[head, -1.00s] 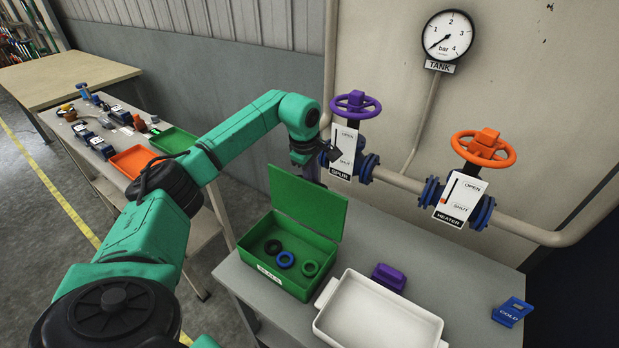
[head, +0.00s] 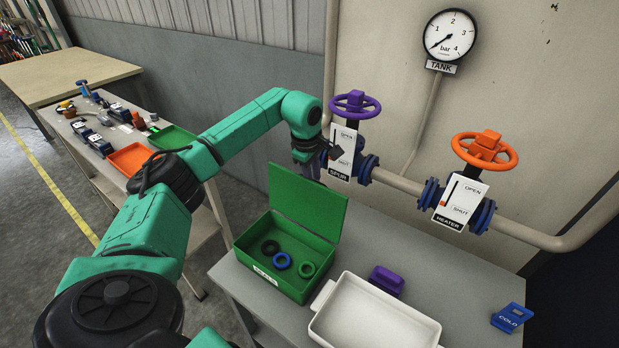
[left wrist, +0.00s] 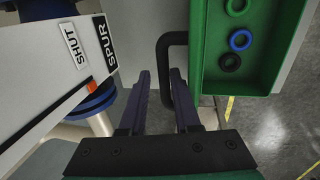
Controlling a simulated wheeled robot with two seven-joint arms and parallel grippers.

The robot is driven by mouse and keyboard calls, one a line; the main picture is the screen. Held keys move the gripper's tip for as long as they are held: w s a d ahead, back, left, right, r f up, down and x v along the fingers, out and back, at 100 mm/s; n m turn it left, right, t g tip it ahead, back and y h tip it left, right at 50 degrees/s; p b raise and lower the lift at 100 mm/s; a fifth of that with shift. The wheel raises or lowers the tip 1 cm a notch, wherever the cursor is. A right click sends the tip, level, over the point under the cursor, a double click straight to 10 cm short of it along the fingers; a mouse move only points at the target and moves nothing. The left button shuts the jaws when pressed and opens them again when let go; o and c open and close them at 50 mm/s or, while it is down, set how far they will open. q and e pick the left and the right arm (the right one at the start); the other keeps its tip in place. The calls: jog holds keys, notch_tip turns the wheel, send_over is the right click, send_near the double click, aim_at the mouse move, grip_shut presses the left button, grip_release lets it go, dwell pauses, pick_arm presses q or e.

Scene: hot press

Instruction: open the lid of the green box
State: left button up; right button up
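The green box (head: 291,289) stands on the grey table with its lid (head: 305,208) raised, standing up and leaning slightly back. Black, blue and green rings lie inside. In the left wrist view the box interior (left wrist: 216,76) is at upper right, and a black bar handle (left wrist: 165,62) sticks out beside the lid. My left gripper (head: 311,172) is behind the lid, its fingers partly hidden by it. In the left wrist view its two dark fingers (left wrist: 161,85) are apart; the handle runs between them and past the right finger, not clearly gripped. My right gripper is not in view.
A white tray (head: 368,333) and a purple block (head: 386,280) are right of the box. The purple valve wheel (head: 355,104) and SPUR sign (head: 342,150) are close to my left gripper. An orange valve (head: 485,150) and pipe are farther right.

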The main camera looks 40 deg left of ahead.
pick_arm(q)
jog(key=shift+o, duration=1.2)
jog(key=shift+w+d+f, duration=0.2)
jog(key=shift+w+f, duration=0.05)
jog(key=shift+f, duration=0.25)
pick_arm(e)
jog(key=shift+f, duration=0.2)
pick_arm(q)
jog(key=b+v, duration=0.2)
jog(key=v, duration=1.3)
jog(key=shift+a+r+b, duration=0.3)
jog(key=shift+r+b, duration=0.05)
jog(key=shift+b, duration=0.05)
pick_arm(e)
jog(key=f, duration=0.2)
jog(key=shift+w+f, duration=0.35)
